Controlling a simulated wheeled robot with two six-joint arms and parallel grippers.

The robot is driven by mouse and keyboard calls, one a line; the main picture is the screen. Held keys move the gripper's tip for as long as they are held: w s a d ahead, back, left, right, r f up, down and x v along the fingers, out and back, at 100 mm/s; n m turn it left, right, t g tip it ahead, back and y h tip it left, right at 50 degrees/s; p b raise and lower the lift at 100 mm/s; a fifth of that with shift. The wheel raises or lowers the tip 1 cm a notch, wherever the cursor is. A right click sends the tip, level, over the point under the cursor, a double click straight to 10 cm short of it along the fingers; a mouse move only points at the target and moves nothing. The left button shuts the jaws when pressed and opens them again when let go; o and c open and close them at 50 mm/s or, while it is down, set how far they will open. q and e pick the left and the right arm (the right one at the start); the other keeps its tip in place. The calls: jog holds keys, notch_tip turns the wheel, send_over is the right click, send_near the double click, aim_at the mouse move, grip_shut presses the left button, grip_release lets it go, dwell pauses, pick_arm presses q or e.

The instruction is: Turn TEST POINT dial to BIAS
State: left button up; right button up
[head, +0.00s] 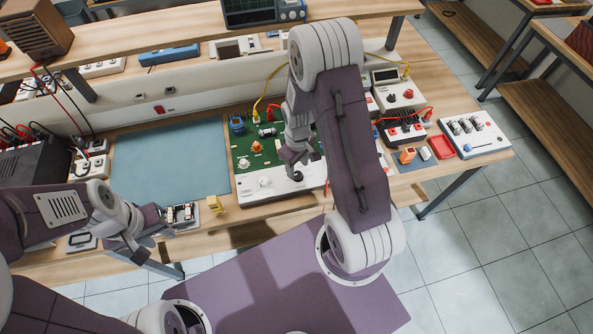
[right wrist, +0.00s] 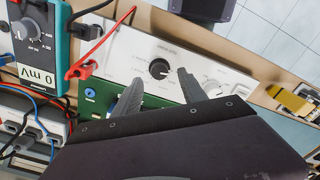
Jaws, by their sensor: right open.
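A white panel (head: 279,186) stands along the front edge of the green circuit board, with a black dial (head: 297,175) and a pale dial (head: 264,182) on it. In the right wrist view the black dial (right wrist: 159,68) sits on the white panel (right wrist: 135,48); a pale dial (right wrist: 212,87) is beside it. The printed labels are too small to read. My right gripper (head: 299,158) is open above the panel; in its wrist view the fingertips (right wrist: 160,76) lie on either side of the black dial, with no clear contact. My left gripper (head: 141,241) is low at the bench's front left.
The green board (head: 255,147) lies behind the panel, beside a blue mat (head: 170,165). A blue meter (right wrist: 40,45) and a red clip (right wrist: 85,68) with leads are near the right gripper. A yellow block (head: 215,204) stands left of the panel.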

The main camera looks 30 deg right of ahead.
aim_at(298, 173)
jog(key=shift+f, duration=2)
grip_shut()
jog(key=shift+m, duration=0.3)
jog(key=m, duration=0.3)
jog(key=shift+m, duration=2)
